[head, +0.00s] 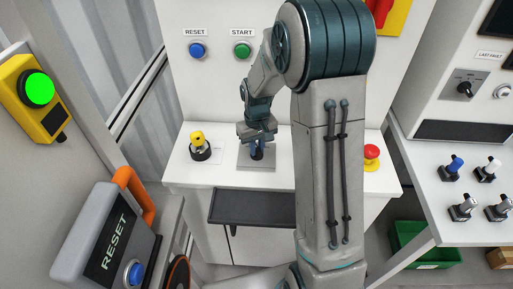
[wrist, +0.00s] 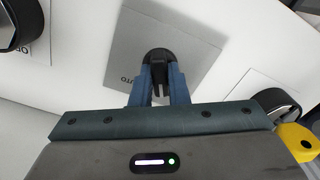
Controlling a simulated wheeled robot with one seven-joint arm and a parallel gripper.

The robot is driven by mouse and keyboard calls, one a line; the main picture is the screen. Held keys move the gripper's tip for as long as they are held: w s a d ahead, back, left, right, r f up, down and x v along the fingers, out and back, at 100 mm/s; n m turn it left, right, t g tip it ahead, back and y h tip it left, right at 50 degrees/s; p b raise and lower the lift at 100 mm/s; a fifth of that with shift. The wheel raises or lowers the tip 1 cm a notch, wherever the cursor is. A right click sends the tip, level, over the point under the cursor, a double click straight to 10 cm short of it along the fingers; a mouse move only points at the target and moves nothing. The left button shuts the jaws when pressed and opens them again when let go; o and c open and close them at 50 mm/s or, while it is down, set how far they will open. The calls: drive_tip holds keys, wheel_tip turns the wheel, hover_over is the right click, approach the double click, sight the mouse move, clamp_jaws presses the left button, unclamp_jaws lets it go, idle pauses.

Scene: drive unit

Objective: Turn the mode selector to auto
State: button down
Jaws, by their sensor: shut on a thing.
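The mode selector is a black knob (wrist: 157,56) on a grey square plate (head: 245,164) in the middle of the white console. In the wrist view the plate (wrist: 195,50) lies turned at an angle to my gripper, and part of a label, upside down and apparently from AUTO, shows beside the left finger. My gripper (head: 257,147) points down at the plate; in the wrist view its blue fingers (wrist: 159,88) are shut on the knob, one on each side. The fingers cover much of the knob, so I cannot tell which position its pointer marks.
A yellow-topped control (head: 198,146) stands left of the plate and a red mushroom button (head: 371,153) right. Blue RESET (head: 197,51) and green START (head: 242,50) buttons are on the wall behind. A right-hand panel has another black knob (head: 465,89). A dark tray (head: 252,208) sits below the console top.

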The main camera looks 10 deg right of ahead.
sight(257, 148)
drive_tip(key=m+b, duration=0.2)
drive_tip(key=m, duration=0.4)
drive_tip(key=m+b, duration=0.1)
drive_tip(key=m, duration=0.5)
drive_tip(key=shift+w, duration=0.1)
idle(0.4)
drive_tip(key=c, duration=1.4)
unclamp_jaws()
drive_tip(key=shift+r, duration=0.1)
wheel_tip(257, 148, up, 14)
drive_tip(key=b, duration=0.1)
